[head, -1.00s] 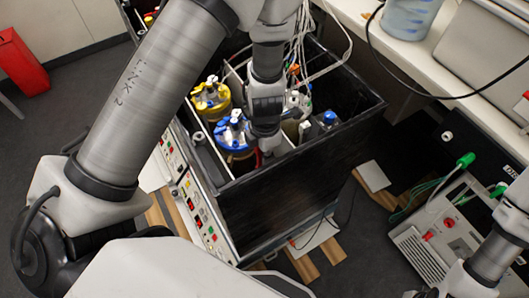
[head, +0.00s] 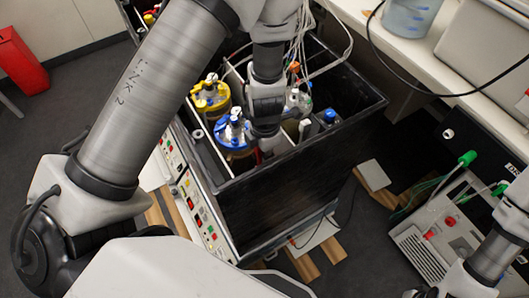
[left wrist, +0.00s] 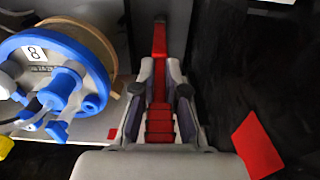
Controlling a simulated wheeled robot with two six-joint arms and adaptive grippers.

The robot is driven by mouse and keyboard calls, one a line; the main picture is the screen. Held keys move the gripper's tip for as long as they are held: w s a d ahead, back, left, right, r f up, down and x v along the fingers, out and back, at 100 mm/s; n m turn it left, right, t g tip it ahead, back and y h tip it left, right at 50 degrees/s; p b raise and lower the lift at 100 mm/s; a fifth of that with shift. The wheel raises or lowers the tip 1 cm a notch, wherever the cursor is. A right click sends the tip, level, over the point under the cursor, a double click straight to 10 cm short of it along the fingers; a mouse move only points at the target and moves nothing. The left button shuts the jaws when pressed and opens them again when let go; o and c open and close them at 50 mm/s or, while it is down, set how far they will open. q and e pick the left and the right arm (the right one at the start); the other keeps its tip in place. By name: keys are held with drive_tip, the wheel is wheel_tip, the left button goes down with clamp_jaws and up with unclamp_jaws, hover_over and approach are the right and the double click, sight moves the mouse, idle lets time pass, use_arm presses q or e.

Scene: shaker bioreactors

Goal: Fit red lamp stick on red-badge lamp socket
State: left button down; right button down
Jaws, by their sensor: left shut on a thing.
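My left gripper (head: 266,140) reaches down into the black open box, close to the right of a blue-lidded vessel. In the left wrist view it (left wrist: 160,97) is shut on the red lamp stick (left wrist: 159,45), which runs up between the fingers and past their tips. A flat red badge (left wrist: 258,146) shows on the dark surface to the right of the fingers. I cannot make out the lamp socket itself. My right arm shows at the lower right of the head view, but its gripper is out of the picture.
The blue-lidded vessel (left wrist: 55,72), marked 8, stands close to the left of the fingers. A yellow-lidded vessel (head: 210,94) stands behind it. The box's black walls (head: 285,195) surround the work area, and cables hang above. A control unit (head: 440,235) is at the right.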

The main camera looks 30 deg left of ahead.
use_arm(q)
drive_tip(key=shift+f, duration=0.15)
drive_tip(key=c, duration=1.1)
unclamp_jaws()
drive_tip(key=shift+c, duration=0.2)
wheel_tip(320, 180, up, 12)
drive_tip(key=shift+w, duration=0.1)
